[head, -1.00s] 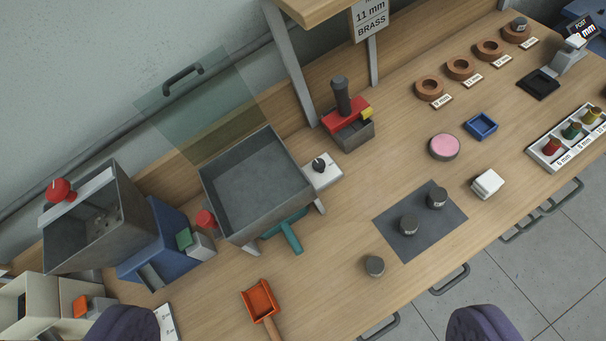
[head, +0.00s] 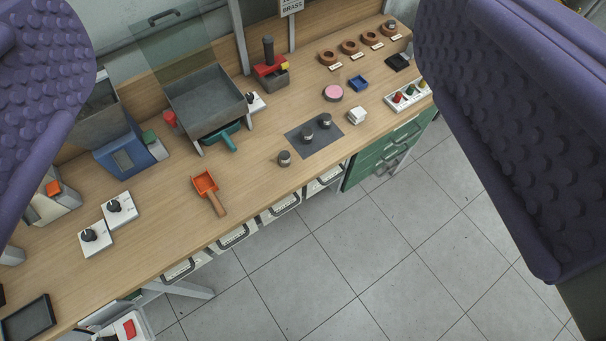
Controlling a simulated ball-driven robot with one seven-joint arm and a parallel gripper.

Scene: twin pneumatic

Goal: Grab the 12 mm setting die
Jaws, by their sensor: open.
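Several small dark grey dies are in the head view. One die (head: 308,136) and another die (head: 325,120) stand on a dark grey mat (head: 318,146). A third die (head: 284,158) stands on bare wood just left of the mat. A fourth die (head: 391,25) sits in the farthest brown ring. Their size markings are too small to read, so I cannot tell which is 12 mm. My gripper (head: 290,230) is open and empty. Its two purple padded fingers show at the left and right, well apart from the dies.
An orange scoop (head: 206,190) lies left of the loose die. A grey bin (head: 205,105) stands behind. Floor is clear before the bench.

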